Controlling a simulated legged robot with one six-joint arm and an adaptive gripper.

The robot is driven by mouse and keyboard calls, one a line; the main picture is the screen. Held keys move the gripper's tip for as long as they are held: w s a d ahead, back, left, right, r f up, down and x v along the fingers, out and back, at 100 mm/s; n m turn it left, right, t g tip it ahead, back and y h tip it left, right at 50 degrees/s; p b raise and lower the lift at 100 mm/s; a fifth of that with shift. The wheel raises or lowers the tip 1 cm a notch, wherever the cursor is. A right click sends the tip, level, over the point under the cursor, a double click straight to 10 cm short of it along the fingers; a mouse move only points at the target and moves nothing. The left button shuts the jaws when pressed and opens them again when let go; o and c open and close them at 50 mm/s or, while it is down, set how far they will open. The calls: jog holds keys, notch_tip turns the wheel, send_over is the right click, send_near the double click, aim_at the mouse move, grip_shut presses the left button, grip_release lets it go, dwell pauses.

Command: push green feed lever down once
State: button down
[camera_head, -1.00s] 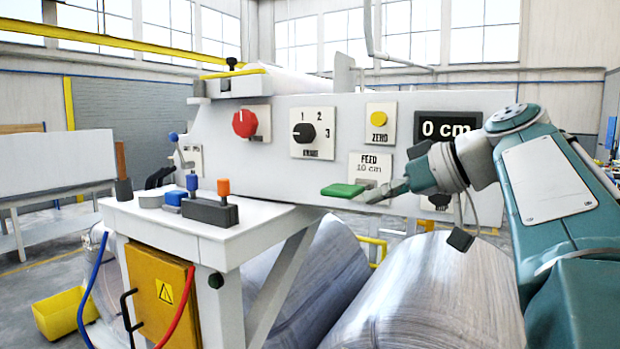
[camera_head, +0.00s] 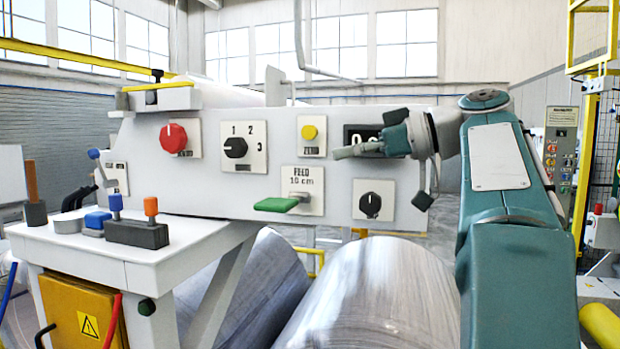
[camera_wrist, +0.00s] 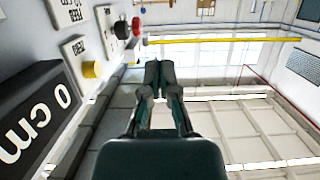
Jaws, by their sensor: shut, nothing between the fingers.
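The green feed lever (camera_head: 276,204) sticks out to the left from its plate labelled FEED 10 cm (camera_head: 301,183) on the white panel. The lever lies about level. My gripper (camera_head: 338,154) is shut and empty, up and to the right of the lever and apart from it, its fingers pointing left in the head view. It partly covers the counter display (camera_head: 356,136). In the wrist view the fingers (camera_wrist: 159,75) are together, with the display reading 0 cm (camera_wrist: 35,125) at the left. The lever does not show in the wrist view.
A black knob (camera_head: 373,200) is below my gripper. A red knob (camera_head: 173,138) and a selector dial (camera_head: 235,147) are to the left. Large metal coils (camera_head: 372,290) lie below the panel.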

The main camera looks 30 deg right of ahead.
send_over(284, 202)
jog(key=shift+s+d+f, duration=0.1)
jog(key=shift+d+f, duration=0.1)
jog(key=shift+f, duration=0.9)
notch_tip(284, 202, down, 3)
jog(key=shift+d+r, duration=0.1)
jog(key=shift+f, duration=0.65)
jog(key=shift+a+f+n, duration=0.25)
jog(key=shift+f+n, duration=0.35)
jog(key=shift+f, duration=0.2)
notch_tip(284, 202, down, 2)
jog(key=shift+s+f+n+t+h, duration=0.1)
jog(key=shift+n+t+h, duration=0.3)
jog(key=shift+n, duration=0.4)
jog(key=shift+f, duration=0.8)
